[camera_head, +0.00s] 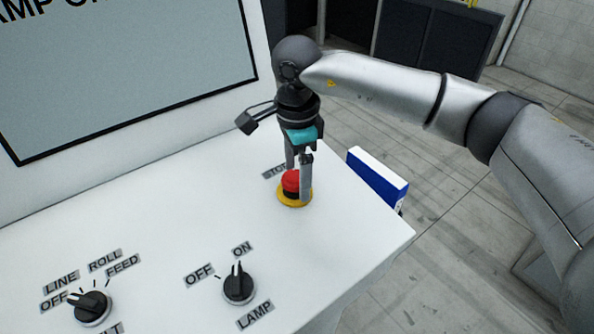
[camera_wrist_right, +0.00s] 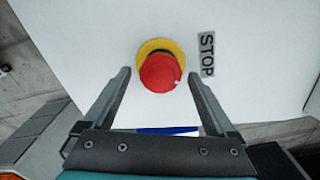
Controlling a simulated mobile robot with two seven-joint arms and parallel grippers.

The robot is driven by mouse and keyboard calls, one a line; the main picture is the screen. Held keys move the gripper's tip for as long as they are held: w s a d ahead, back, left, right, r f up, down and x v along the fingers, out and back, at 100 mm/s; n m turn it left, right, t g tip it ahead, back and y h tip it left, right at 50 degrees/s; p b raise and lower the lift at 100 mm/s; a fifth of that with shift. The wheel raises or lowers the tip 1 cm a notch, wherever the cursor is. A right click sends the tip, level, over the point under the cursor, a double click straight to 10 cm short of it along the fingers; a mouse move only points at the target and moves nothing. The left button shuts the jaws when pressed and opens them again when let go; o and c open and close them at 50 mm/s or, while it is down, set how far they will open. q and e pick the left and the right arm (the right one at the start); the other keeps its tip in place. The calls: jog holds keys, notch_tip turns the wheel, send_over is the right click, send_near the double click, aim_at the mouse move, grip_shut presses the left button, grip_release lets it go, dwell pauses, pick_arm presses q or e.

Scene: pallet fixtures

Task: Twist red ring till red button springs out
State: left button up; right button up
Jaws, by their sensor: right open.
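The red stop button (camera_head: 291,181) with its yellow base ring (camera_head: 294,201) sits on the white panel, near its right edge. It also shows in the right wrist view as a red cap (camera_wrist_right: 160,73) on a yellow disc (camera_wrist_right: 149,45). My right gripper (camera_head: 299,180) points down over the button. Its fingers are open, one on each side of the red cap, and gaps show between fingers and cap in the wrist view. One finger partly covers the button in the head view. My left gripper is not in view.
Two black knobs, the lamp switch (camera_head: 239,286) and the line/roll/feed selector (camera_head: 92,307), stand on the panel nearer the front. A large grey screen (camera_head: 120,60) rises behind. A blue and white box (camera_head: 377,180) is at the panel's right edge.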

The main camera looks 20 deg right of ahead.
notch_tip(320, 180, up, 15)
jog(key=b, duration=0.1)
jog(key=shift+r, duration=0.15)
dwell(0.3)
